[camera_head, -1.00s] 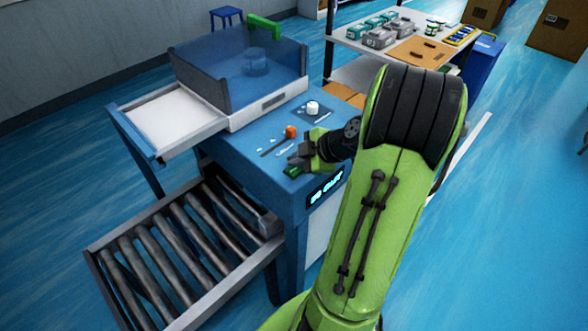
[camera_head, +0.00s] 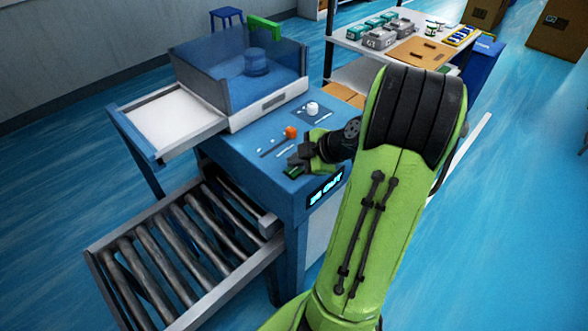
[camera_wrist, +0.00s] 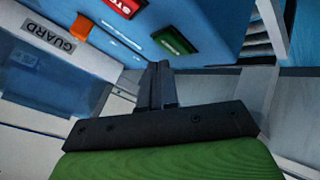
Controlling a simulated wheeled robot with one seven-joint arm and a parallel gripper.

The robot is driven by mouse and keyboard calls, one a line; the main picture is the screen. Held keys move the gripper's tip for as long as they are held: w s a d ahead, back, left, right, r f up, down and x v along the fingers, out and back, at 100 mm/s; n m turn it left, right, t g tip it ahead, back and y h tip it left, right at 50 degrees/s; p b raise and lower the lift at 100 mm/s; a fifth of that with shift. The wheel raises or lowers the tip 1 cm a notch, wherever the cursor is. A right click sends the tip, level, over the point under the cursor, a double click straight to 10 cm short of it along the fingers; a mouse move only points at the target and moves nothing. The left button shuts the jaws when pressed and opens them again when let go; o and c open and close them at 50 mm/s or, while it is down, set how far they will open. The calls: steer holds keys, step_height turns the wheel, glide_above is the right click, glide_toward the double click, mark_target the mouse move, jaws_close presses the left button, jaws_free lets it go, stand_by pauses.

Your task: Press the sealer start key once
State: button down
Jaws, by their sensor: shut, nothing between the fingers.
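The blue sealer (camera_head: 250,150) stands left of my arm, its control panel on top. A green key (camera_head: 291,172), likely the start key, sits at the panel's near corner. In the wrist view the green key (camera_wrist: 175,41) bears pale lettering too blurred to read surely. A red key (camera_wrist: 124,6) marked with STO is cut off at the top edge. My gripper (camera_head: 299,160) is shut and empty, its tips just beside the green key. In the wrist view my gripper (camera_wrist: 157,72) points up toward that key; I cannot tell whether they touch.
An orange knob (camera_head: 291,132) and a white knob (camera_head: 312,108) rise from the panel. A clear blue hood (camera_head: 200,85) covers the back. A roller conveyor (camera_head: 165,250) lies at the front left. A lit display (camera_head: 326,188) is on the front. A loaded table (camera_head: 400,50) stands behind.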

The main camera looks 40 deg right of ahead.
steer(key=shift+f, duration=0.1)
stand_by(0.4)
steer(key=shift+f+b, duration=0.4)
steer(key=shift+b, duration=0.4)
